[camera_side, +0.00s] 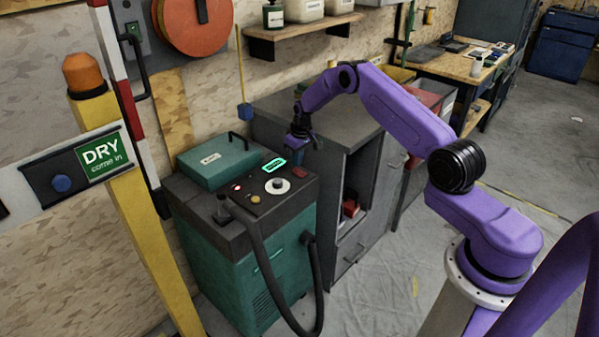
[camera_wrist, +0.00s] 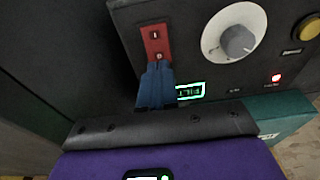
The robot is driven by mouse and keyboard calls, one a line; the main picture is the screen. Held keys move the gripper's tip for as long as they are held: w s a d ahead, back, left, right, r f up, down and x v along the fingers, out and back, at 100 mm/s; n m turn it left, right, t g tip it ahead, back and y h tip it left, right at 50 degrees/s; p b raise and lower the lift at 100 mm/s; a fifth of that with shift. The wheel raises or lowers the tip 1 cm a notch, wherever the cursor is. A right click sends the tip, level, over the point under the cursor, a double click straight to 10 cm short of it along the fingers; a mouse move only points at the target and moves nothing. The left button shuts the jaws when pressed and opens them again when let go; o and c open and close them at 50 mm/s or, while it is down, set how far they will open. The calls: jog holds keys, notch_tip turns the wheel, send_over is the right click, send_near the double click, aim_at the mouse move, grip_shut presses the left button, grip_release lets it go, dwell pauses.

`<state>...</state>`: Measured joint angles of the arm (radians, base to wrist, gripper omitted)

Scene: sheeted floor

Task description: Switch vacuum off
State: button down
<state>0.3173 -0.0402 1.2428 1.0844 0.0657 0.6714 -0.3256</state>
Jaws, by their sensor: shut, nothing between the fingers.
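The vacuum is a teal cabinet (camera_side: 262,286) with a dark control top, left of centre in the side view. Its red rocker switch (camera_wrist: 155,42) is marked I and 0 in the wrist view; it also shows in the side view (camera_side: 299,172). My gripper (camera_wrist: 157,68) is shut and empty, its blue fingers at the 0 end of the switch, hiding its lower edge; I cannot tell whether they touch it. In the side view my gripper (camera_side: 304,143) is over the panel's back right. A red lamp (camera_wrist: 275,77) and a green display (camera_wrist: 190,91) are lit.
Beside the switch are a dial (camera_wrist: 237,40) and a yellow button (camera_wrist: 308,27). A teal box (camera_side: 217,162) sits on the vacuum's top. A black hose (camera_side: 265,262) hangs in front.

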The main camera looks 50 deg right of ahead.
aim_at(297, 170)
jog(key=shift+f, duration=1.05)
dwell(0.6)
jog(key=shift+r, duration=3.5)
